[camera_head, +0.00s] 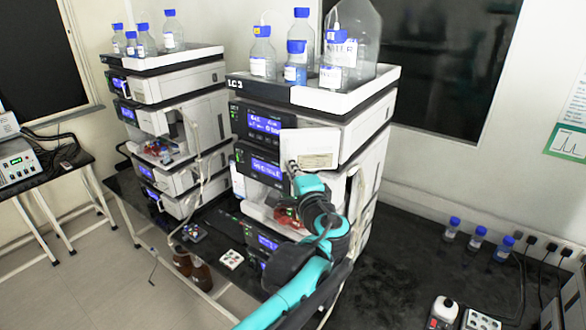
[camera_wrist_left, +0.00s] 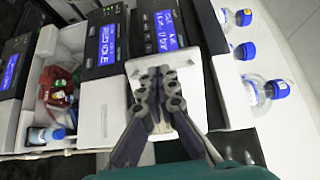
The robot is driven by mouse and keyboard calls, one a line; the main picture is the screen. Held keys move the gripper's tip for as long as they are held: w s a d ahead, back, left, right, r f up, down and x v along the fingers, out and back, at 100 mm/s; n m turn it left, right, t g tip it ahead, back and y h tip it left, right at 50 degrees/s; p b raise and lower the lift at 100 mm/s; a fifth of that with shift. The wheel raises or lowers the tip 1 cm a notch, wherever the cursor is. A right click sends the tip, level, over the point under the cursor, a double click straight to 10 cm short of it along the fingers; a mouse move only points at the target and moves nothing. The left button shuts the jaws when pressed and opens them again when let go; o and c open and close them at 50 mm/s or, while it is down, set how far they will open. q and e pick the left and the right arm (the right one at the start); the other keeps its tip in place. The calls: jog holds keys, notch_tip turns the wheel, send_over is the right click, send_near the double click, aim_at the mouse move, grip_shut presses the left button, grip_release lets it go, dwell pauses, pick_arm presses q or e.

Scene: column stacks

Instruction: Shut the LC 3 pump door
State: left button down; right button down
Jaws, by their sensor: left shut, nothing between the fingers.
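The LC 3 stack (camera_head: 315,100) stands in the middle of the head view, with its name on the top tray's front. Its white pump door (camera_head: 318,142) has a pale label and appears to stand out from the front; the exact angle is hard to tell. In the left wrist view the white door panel (camera_wrist_left: 117,112) lies behind my fingers. My left gripper (camera_head: 293,167) is shut and empty, at the door's lower left edge in the head view. Its fingertips (camera_wrist_left: 161,72) overlap the panel in the wrist view; contact cannot be told. My right gripper is out of view.
Blue-capped bottles (camera_head: 296,70) crowd the LC 3 top tray. A second stack (camera_head: 172,75) stands to the left. Small bottles (camera_head: 477,238) stand on the black bench at right. An open compartment with red items (camera_wrist_left: 58,85) shows in the wrist view.

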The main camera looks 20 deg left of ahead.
aim_at(284, 155)
pick_arm(q)
jog(key=shift+w+a+m+t+h, duration=0.5)
jog(key=shift+w+a+m+h, duration=0.1)
jog(key=shift+a+h, duration=0.15)
jog(key=shift+m+t+h, duration=0.3)
jog(key=shift+m+h, duration=0.2)
jog(key=shift+h, duration=0.35)
jog(key=x, duration=0.4)
jog(key=b+x, duration=0.1)
jog(key=x, duration=0.1)
jog(key=shift+a, duration=0.3)
jog(key=shift+x, duration=0.9)
jog(key=shift+w+b, duration=0.3)
jog(key=shift+w, duration=0.3)
jog(key=shift+a, duration=0.1)
